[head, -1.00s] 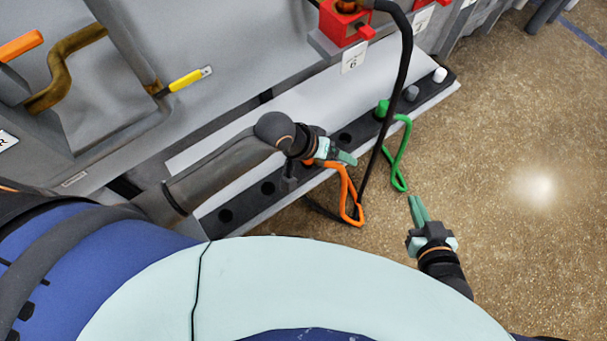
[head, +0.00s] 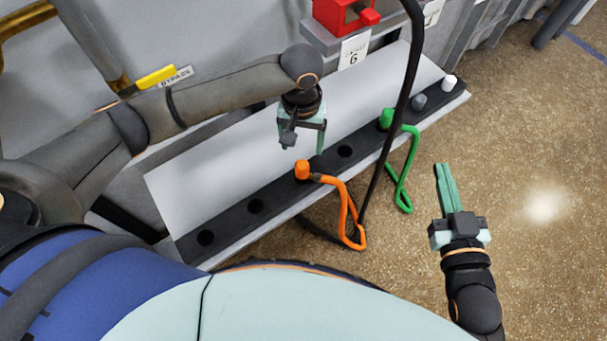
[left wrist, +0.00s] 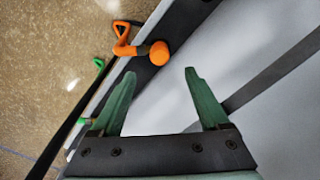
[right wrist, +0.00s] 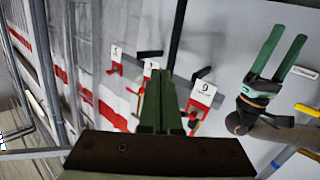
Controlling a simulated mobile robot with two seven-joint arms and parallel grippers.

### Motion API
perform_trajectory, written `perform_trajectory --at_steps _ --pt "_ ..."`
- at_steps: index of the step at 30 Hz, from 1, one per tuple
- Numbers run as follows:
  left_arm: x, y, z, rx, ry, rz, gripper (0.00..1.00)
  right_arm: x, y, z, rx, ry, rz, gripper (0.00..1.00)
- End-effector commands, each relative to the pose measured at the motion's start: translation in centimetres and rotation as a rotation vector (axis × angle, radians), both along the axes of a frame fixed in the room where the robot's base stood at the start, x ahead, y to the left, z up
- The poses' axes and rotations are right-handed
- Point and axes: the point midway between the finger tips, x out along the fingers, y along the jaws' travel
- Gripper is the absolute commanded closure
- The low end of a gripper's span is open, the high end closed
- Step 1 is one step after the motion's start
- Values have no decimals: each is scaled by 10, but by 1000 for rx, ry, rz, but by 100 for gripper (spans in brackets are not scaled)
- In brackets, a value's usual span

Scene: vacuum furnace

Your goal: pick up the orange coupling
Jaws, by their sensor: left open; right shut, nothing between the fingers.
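The orange coupling (head: 302,170) sits in the dark strip of holes along the shelf's front edge, and its orange looped handle (head: 348,215) hangs over the edge. In the left wrist view the coupling (left wrist: 159,53) lies beyond my fingertips, between their lines. My left gripper (head: 304,143) is open and empty, above the shelf just behind the coupling, not touching it. It also shows in the left wrist view (left wrist: 160,80). My right gripper (head: 442,170) is shut and empty, over the floor to the right. The right wrist view shows its closed fingers (right wrist: 158,80).
A green coupling (head: 386,118) with a green loop, a grey one (head: 419,101) and a white one (head: 449,83) stand farther along the strip. A black hose (head: 394,110) hangs down between the orange and green loops. A red block (head: 342,15) stands behind.

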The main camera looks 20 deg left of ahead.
Motion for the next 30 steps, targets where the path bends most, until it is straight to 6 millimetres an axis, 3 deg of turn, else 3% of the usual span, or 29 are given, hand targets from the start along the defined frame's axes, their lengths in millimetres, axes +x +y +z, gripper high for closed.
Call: perform_trajectory --at_steps 12,21,30 --pt "0 0 -40 0 0 -1 22 -1 5 83 1 -350 43 100" --pt "0 0 -48 0 -1 -2 22 -6 7 105 1 -442 56 100" --pt "-1 0 -69 0 -1 -1 22 -32 12 161 2 -704 103 100"
